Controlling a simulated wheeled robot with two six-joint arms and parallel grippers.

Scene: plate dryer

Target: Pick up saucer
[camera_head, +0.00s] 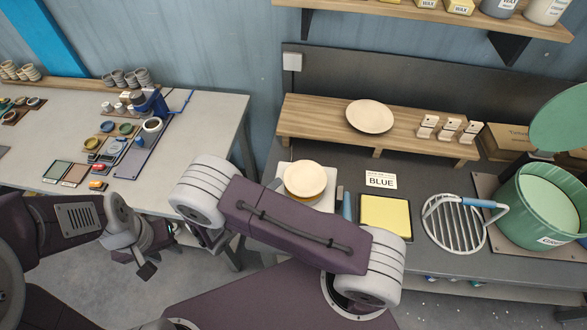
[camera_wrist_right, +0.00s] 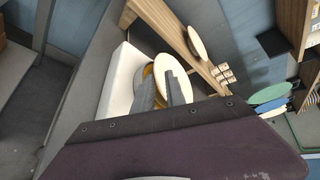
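A cream saucer (camera_head: 305,178) sits on a yellow-brown piece on a white block (camera_head: 323,203) at the front left of the grey bench. Another cream saucer (camera_head: 369,117) lies on the wooden shelf. In the right wrist view, my right gripper (camera_wrist_right: 164,90) has its two grey fingers apart, close to the front saucer (camera_wrist_right: 173,78); contact is unclear.
A yellow pad (camera_head: 386,216), a round wire rack (camera_head: 454,224) and a green pot (camera_head: 543,208) stand right of the white block. A BLUE label (camera_head: 381,180) stands behind the pad. The wooden shelf (camera_head: 300,119) bounds the back. The left table (camera_head: 205,125) holds small pots and tools.

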